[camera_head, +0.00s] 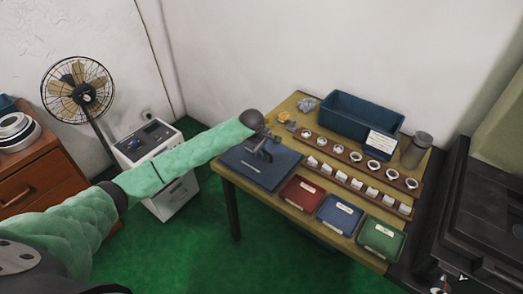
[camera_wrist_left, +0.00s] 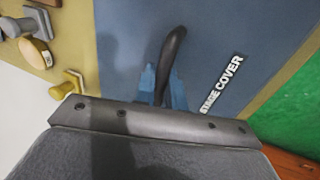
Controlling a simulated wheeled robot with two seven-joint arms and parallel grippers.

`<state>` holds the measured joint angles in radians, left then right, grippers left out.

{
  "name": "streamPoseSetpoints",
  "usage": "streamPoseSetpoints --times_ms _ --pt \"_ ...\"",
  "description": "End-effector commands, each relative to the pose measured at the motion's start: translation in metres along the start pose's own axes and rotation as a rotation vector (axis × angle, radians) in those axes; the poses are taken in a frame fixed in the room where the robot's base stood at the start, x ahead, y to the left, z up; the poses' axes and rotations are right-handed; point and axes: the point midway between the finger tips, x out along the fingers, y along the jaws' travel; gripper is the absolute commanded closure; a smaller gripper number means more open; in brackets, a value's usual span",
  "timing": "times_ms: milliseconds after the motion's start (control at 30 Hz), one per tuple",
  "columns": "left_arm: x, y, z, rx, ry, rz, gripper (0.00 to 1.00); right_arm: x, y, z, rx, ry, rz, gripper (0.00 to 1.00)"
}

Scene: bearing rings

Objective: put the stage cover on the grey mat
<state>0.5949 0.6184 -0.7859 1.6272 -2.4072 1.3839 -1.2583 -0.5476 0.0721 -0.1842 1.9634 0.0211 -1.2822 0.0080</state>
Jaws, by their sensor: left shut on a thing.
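The stage cover (camera_head: 250,170) is a flat blue plate with a dark handle, at the left end of the wooden table. In the left wrist view its surface (camera_wrist_left: 215,55) carries the white words "STAGE COVER", and the dark curved handle (camera_wrist_left: 172,55) rises from it. My left gripper (camera_head: 262,154) is above the plate and shut on the handle. Its blue fingertips (camera_wrist_left: 162,88) show at the handle in the wrist view. I cannot tell whether the plate rests on the table or hangs just above it. I cannot make out the grey mat. My right gripper is out of view.
Red (camera_head: 302,194), blue (camera_head: 340,214) and green (camera_head: 381,238) trays line the table's front edge. Behind them are racks of rings (camera_head: 373,166), a blue bin (camera_head: 350,115) and a grey canister (camera_head: 416,150). Small yellow and grey items (camera_wrist_left: 35,52) lie beside the cover.

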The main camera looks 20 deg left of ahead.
Motion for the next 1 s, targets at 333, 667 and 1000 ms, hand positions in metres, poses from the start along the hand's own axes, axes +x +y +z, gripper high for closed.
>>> streamPoseSetpoints --times_ms 333,667,1000 --pt "0.001 0.0 0.0 0.0 0.0 0.0 0.68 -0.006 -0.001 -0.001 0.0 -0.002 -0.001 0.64" --pt "0.001 0.0 0.0 0.0 0.0 0.0 0.66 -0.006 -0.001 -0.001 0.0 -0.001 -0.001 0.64" --pt "-0.017 0.001 -0.001 0.001 0.002 0.002 0.66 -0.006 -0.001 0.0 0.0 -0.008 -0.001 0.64"
